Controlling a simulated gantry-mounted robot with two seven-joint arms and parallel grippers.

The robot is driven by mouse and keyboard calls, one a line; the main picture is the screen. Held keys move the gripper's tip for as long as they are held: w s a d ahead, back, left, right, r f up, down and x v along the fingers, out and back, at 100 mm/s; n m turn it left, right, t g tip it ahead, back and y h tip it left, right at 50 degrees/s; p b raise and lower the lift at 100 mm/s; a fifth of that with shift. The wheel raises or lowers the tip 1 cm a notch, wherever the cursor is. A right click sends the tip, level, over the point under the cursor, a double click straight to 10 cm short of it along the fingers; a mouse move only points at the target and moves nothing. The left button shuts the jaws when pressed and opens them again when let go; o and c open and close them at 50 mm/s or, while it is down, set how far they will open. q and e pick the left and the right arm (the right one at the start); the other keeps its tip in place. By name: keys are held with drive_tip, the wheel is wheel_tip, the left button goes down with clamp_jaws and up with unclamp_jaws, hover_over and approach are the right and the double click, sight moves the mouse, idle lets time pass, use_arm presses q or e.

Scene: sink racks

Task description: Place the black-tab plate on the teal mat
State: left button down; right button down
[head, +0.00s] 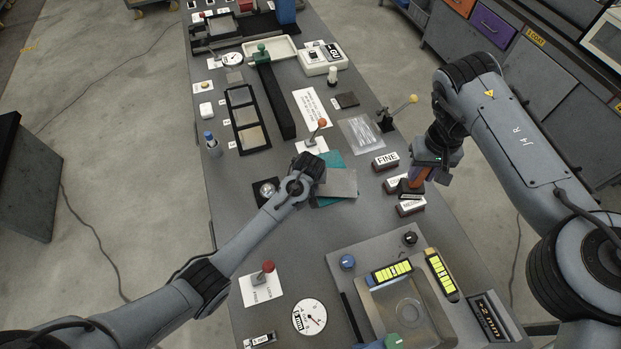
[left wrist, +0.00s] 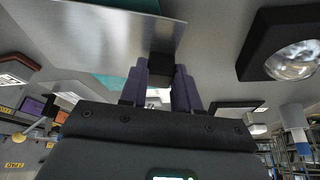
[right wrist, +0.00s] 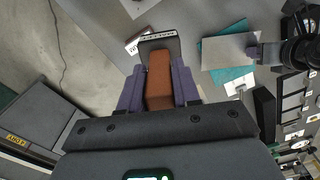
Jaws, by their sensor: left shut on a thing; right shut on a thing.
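A grey metal plate (head: 342,184) lies over the teal mat (head: 330,158), hiding much of it; I cannot tell whether they touch. My left gripper (head: 317,176) is at the plate's left side. In the left wrist view, its fingers (left wrist: 160,82) are shut on the plate's black tab (left wrist: 160,66), with the plate (left wrist: 80,35) reaching out beyond them. My right gripper (head: 419,178) is right of the mat, shut on a brown block (right wrist: 158,80) with a black labelled end (right wrist: 160,44). The plate (right wrist: 226,50) and mat (right wrist: 232,75) also show in the right wrist view.
A block marked FINE (head: 385,161) and another labelled block (head: 411,207) stand by my right gripper. A black holder with a round shiny piece (head: 266,190) is left of the mat. Bare bench lies in front of the mat.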

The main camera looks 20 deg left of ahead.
use_arm(q)
drive_tip(key=shift+w+a+f, duration=0.1)
drive_tip(key=shift+w+f, duration=0.15)
drive_tip(key=shift+f, duration=0.05)
use_arm(e)
drive_tip(key=shift+w, duration=0.1)
use_arm(q)
drive_tip(key=shift+f, duration=0.2)
drive_tip(key=shift+s+f, duration=0.1)
drive_tip(key=shift+s, duration=0.05)
drive_tip(key=shift+f, duration=0.15)
drive_tip(key=c, duration=0.8)
unclamp_jaws()
